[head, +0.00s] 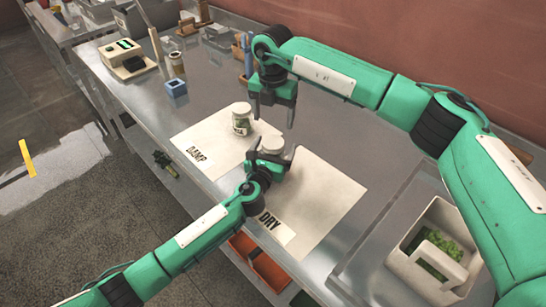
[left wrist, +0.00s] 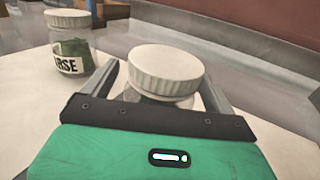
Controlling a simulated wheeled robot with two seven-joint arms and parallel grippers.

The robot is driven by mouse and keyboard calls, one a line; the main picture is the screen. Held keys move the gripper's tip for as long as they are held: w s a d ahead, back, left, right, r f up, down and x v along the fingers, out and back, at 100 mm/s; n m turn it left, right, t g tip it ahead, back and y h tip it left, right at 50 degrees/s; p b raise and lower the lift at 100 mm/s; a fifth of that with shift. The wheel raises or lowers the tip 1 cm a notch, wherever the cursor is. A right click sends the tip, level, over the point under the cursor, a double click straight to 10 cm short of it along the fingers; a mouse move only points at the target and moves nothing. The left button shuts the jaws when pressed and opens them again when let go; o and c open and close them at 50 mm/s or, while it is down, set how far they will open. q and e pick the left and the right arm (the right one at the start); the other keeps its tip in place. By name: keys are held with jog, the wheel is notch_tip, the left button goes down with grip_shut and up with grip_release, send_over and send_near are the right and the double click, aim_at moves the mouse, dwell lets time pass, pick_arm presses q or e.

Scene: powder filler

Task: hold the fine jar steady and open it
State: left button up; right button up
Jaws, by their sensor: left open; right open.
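The jar with the white ribbed lid (head: 272,144) stands upright on the pale mat between the fingers of my left gripper (head: 271,153). Its label is mostly hidden; I take it as the fine jar. In the left wrist view the jar's lid (left wrist: 165,70) rises above the open fingers, and its lower body is hidden behind the gripper. A second lidded jar (head: 241,119), its label ending in "ARSE" in the left wrist view (left wrist: 70,42), stands apart on the mat marked DAMP. My right gripper (head: 272,117) is open, empty and pointing down, above and behind the jars.
The mat marked DRY (head: 325,195) has clear room to the right. A white bin (head: 408,262) with green contents stands at the right. A blue block (head: 176,88) and a boxy device (head: 122,56) sit at the left. Orange bins (head: 268,272) are below the bench edge.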

aim_at(273, 142)
pick_arm(q)
jog(key=shift+w, duration=0.3)
jog(key=c, duration=1.9)
grip_shut()
pick_arm(e)
jog(key=m, duration=0.6)
jog(key=shift+r+m, duration=0.15)
jog(key=shift+m, duration=0.15)
jog(key=m, duration=0.6)
jog(key=shift+f+m, duration=0.35)
jog(key=shift+m, duration=0.05)
jog(key=shift+f, duration=3.55)
